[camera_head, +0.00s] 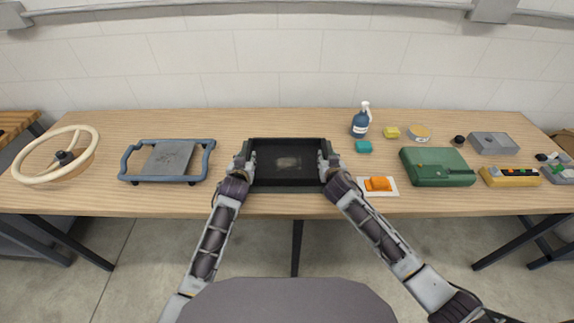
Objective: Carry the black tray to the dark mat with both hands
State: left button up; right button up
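The black tray (306,172) is at the middle of the table, near its front edge, and looks level. A lighter patch shows on its floor. My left gripper (246,163) is at the tray's left end and my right gripper (328,162) is at its right end. Both seem to touch the tray's ends, but the fingers are too small and dark to tell whether they are closed on it. A dark grey strip (290,189) shows along the tray's near side. I cannot tell whether it is the dark mat under the tray or part of the tray.
A blue-framed carrier with a grey plate (168,158) and a cream steering wheel (80,167) lie left. Right are an orange block on a white plate (391,189), a teal block (363,147), a blue spray bottle (361,124) and a green case (437,163). Table behind the tray is clear.

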pick_arm(q)
jog(key=shift+v, duration=5.3)
pick_arm(e)
jog(key=shift+s, duration=0.2)
jog(key=shift+v, duration=5.8)
jog(key=shift+r, duration=0.15)
